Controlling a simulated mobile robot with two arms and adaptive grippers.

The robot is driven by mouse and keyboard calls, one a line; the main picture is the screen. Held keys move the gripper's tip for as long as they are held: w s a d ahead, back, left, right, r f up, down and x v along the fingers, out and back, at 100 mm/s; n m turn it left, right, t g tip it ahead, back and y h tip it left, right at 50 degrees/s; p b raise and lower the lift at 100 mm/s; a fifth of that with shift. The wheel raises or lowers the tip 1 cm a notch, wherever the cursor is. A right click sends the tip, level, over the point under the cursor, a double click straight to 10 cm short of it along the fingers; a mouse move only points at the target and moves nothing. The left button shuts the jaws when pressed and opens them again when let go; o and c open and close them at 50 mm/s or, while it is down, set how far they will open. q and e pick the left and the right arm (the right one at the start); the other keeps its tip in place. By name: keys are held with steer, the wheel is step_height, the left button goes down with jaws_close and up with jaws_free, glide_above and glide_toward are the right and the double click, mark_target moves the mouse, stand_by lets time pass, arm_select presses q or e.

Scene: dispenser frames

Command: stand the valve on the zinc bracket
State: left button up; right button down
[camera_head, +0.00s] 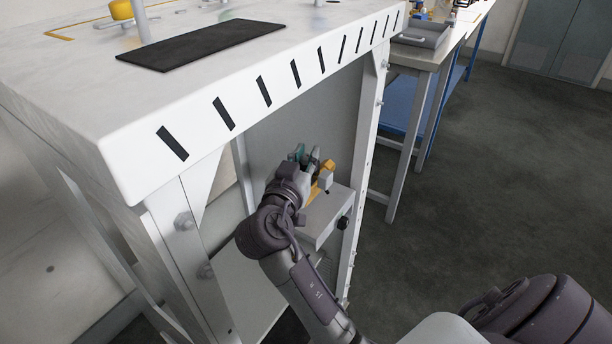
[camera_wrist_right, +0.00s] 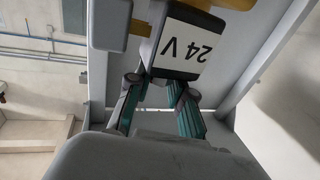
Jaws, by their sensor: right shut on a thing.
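The valve shows yellow brass parts and a grey block at my right gripper in the head view (camera_head: 325,181). In the right wrist view its block (camera_wrist_right: 180,48) carries a "24 V" label, with brass parts beyond. My right gripper (camera_head: 310,160) is shut on the valve, under the worktop. Its teal-lined fingers (camera_wrist_right: 162,90) reach the block in the wrist view. A light grey ledge (camera_head: 325,215) with a dark knob lies just below the valve; I cannot tell whether it is the zinc bracket or whether the valve touches it. My left gripper is not in view.
The white worktop (camera_head: 110,100) with a black mat (camera_head: 200,45) overhangs my right arm. Frame legs (camera_head: 365,150) stand on either side of the opening. Another bench with a grey tray (camera_head: 425,35) stands behind. The floor at right is clear.

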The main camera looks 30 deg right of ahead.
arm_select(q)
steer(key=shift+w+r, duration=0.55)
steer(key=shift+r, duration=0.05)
arm_select(e)
steer(key=shift+f, duration=1.8)
arm_select(q)
steer(key=shift+b, duration=0.35)
arm_select(e)
steer(key=shift+f, duration=0.1)
steer(key=c, duration=1)
jaws_free()
steer(key=shift+c, duration=0.2)
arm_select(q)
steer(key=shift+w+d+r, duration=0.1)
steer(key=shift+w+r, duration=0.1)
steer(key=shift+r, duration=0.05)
arm_select(e)
steer(key=shift+s+a+f, duration=0.1)
steer(key=shift+s+a, duration=0.15)
steer(key=shift+a, duration=0.15)
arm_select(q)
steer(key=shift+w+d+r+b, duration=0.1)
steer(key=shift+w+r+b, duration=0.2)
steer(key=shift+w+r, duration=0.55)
arm_select(e)
steer(key=v, duration=0.6)
steer(key=shift+s+a, duration=0.25)
